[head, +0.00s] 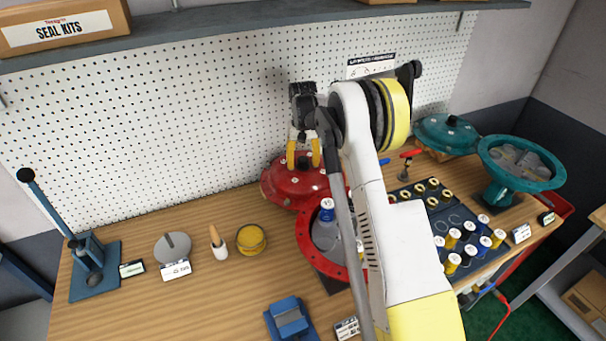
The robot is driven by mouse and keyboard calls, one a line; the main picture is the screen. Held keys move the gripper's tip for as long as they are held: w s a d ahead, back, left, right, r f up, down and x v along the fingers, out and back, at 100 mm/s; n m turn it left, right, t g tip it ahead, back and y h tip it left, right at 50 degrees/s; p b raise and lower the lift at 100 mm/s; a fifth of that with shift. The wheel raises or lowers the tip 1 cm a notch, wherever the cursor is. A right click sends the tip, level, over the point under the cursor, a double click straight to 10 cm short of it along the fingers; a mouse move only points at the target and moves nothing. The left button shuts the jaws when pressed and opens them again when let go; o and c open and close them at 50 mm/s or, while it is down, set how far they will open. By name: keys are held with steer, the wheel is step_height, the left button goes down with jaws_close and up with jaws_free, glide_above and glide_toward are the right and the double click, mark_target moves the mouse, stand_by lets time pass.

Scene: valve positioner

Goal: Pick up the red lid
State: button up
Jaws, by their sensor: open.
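The red lid (281,183) is a round, domed cover lying at the back of the wooden bench near the pegboard. My gripper (303,157) is above it, with its two yellow fingers pointing down, apart, at the lid's middle. I cannot tell whether the fingers touch the lid. My white and yellow arm crosses the view and hides the lid's right side. A red flanged housing (306,233) stands just in front of the lid, partly behind my arm.
A teal lid (446,135) and a teal housing (518,163) stand at the right. A blue press (92,265), grey disc (173,247), brush (217,242) and yellow tin (251,239) stand left.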

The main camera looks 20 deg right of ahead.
steer(key=shift+r, duration=0.1)
jaws_close()
steer(key=shift+r, duration=0.1)
